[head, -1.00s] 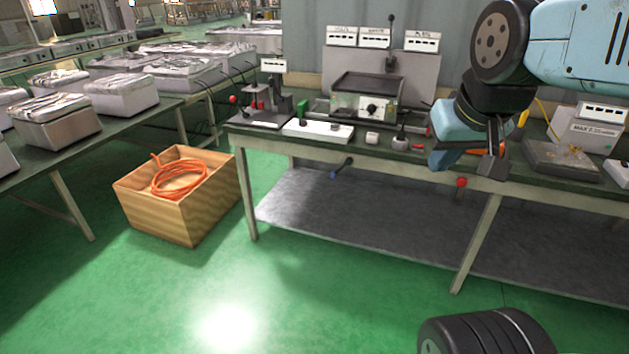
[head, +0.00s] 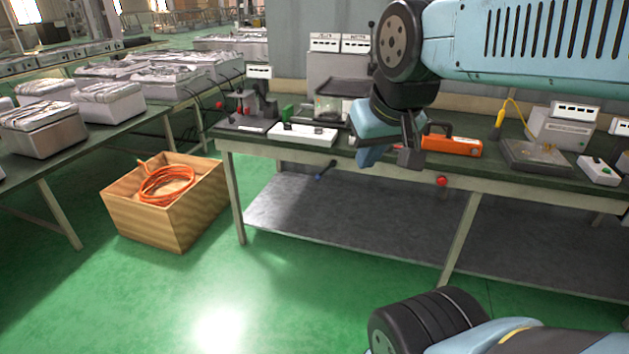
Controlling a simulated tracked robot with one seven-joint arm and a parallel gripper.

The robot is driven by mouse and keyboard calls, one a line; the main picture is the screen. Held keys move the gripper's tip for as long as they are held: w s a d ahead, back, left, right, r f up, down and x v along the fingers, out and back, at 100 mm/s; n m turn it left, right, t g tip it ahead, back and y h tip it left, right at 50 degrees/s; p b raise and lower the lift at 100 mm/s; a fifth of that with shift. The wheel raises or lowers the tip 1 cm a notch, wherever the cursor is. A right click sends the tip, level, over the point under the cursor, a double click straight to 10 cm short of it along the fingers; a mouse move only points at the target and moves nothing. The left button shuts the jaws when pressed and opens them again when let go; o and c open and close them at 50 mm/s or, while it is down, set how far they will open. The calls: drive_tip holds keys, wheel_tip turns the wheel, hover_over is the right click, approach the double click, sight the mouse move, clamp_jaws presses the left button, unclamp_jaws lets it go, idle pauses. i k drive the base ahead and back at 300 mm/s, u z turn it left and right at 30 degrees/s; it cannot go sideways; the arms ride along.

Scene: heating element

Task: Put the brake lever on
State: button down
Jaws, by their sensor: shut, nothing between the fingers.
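I cannot tell for sure which part is the brake lever. A short dark lever with a blue end (head: 319,177) sticks out below the workbench's front edge. A red knob (head: 442,181) sits below that edge farther right. A red ball knob (head: 219,105) shows at the small press fixture (head: 255,110) at the bench's left end. My gripper (head: 408,158) is shut and empty. In the picture it is in front of the bench's front edge, between the blue-ended lever and the red knob. My wrist hides part of the bench top behind it.
The green-topped workbench (head: 590,198) holds a white switch strip (head: 303,134), an orange tool (head: 452,146), a dark plate (head: 540,155) and meter boxes (head: 560,128). A wooden crate (head: 165,210) with orange hose stands on the floor at left. The green floor in front is mostly clear.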

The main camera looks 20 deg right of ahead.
sight(333, 163)
drive_tip(key=u, duration=0.05)
drive_tip(key=i, duration=1)
drive_tip(key=z, duration=0.1)
